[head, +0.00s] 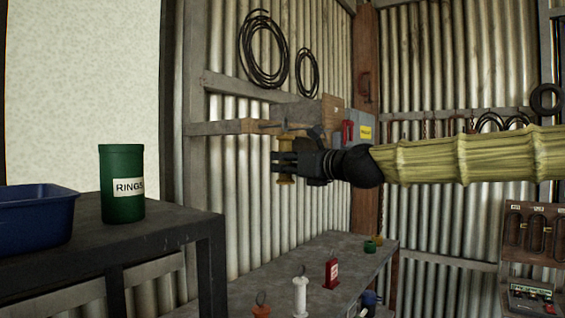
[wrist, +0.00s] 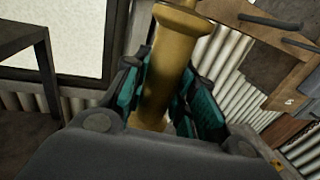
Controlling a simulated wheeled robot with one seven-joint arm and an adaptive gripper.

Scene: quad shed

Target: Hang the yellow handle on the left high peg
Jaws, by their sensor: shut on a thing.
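The yellow handle (head: 286,178) is in my gripper (head: 284,162), upright in the head view. In the wrist view the gold-yellow handle (wrist: 158,85) stands between the two teal-padded fingers of my gripper (wrist: 166,92), which are shut on it. A wooden board (head: 228,127) is on the wall behind and above my gripper. A dark peg (head: 266,125) shows near its front. In the wrist view two dark pegs (wrist: 270,22) stick out from the board (wrist: 278,62) at the upper right, apart from the handle. I cannot tell which is the left high peg.
A dark table (head: 150,240) at left bears a green RINGS can (head: 122,185) and a blue bin (head: 35,215). Black cable coils (head: 263,50) hang above.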

